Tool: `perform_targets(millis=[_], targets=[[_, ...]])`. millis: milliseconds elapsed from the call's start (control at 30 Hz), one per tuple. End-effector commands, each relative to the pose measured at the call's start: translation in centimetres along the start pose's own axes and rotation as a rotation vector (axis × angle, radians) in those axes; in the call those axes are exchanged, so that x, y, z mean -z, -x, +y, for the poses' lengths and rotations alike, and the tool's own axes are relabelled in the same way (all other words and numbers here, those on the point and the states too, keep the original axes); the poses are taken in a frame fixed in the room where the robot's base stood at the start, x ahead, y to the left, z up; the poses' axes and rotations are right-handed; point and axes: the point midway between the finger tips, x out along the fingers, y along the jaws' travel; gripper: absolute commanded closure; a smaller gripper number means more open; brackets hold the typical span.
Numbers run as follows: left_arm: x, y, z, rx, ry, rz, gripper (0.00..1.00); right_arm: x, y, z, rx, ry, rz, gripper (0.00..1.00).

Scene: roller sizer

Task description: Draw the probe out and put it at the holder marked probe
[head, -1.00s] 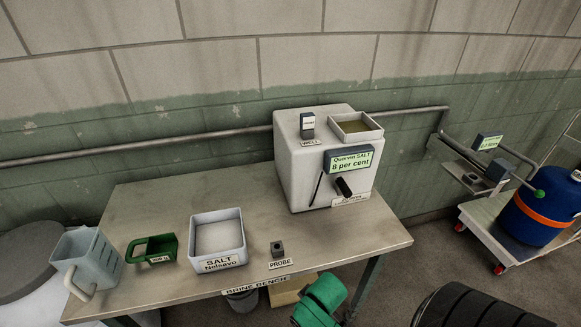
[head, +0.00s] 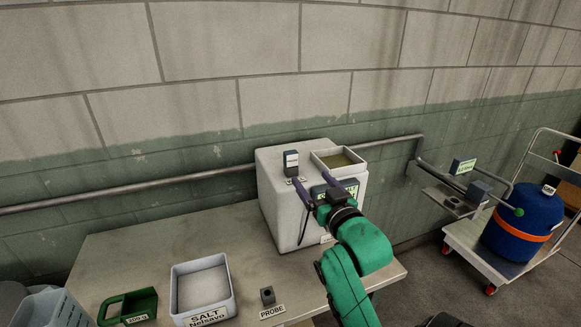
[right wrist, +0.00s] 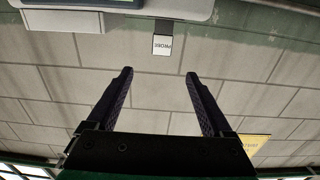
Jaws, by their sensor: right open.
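The probe (head: 291,162), a small dark block with a white label, stands on top of the white machine (head: 282,215) at its left side. In the right wrist view the probe's label (right wrist: 162,45) shows upside down, ahead of the fingers. My right gripper (head: 316,183) is open and empty, just in front of the machine's top; its fingers do not enclose the probe. The holder (head: 267,295), a small dark grey block behind a PROBE label (head: 272,312), sits at the bench's front. My left gripper is out of view.
An open tray (head: 340,160) sits on the machine, right of the probe. A salt box (head: 203,291) and a green scoop (head: 128,306) stand left of the holder. A wall pipe (head: 150,184) runs behind the bench. A blue drum (head: 523,222) stands on a trolley at right.

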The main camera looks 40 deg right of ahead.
Motion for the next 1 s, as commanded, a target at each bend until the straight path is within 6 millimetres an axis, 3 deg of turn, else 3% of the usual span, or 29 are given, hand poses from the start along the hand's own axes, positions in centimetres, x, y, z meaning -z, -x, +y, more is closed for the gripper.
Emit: perform_targets(millis=[33,300,400,800,1000], targets=[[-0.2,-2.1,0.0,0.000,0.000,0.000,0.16,-0.8,-0.6,0.0,0.002,-0.001,0.009,0.15],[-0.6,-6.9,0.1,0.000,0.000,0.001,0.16,-0.9,-3.1,-0.1,0.004,-0.001,0.005,0.15],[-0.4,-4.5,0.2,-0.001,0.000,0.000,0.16,0.3,-5.7,-0.1,0.004,0.001,-0.006,0.15],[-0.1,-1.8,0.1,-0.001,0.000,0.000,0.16,0.6,-12.1,-0.4,0.004,0.002,-0.006,0.15],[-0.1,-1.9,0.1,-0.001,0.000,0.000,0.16,0.2,-12.9,-0.4,0.004,0.003,-0.005,0.15]])
